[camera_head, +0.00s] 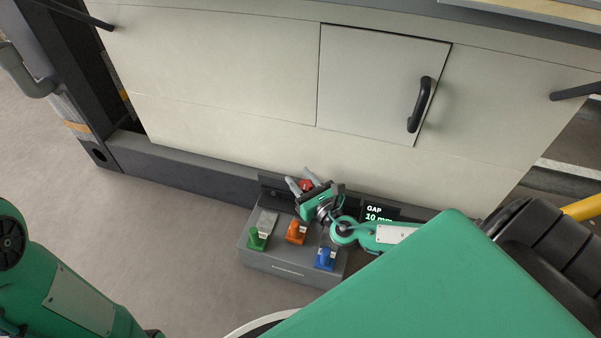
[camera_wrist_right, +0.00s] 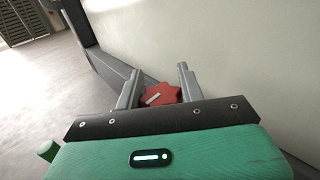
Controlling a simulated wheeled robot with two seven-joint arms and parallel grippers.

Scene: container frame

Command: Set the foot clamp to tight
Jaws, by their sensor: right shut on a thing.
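A grey foot-clamp box (camera_head: 292,268) stands on the floor against the pale cabinet. A red star-shaped knob (camera_head: 306,184) with a white mark sits at its back; it also shows in the right wrist view (camera_wrist_right: 160,94). My right gripper (camera_head: 302,184) is at the knob, with its fingers on either side of it, shut on it. A display (camera_head: 379,213) beside the gripper reads "GAP 10 mm". Green (camera_head: 256,240), orange (camera_head: 296,233) and blue (camera_head: 325,259) pedals stand along the front of the box. My left arm shows at the lower left, but its gripper does not.
The pale cabinet front (camera_head: 220,60) rises behind the box, with a hatch and black handle (camera_head: 419,104). A dark base rail (camera_head: 190,172) runs along its foot. The floor (camera_head: 160,240) left of the box is clear.

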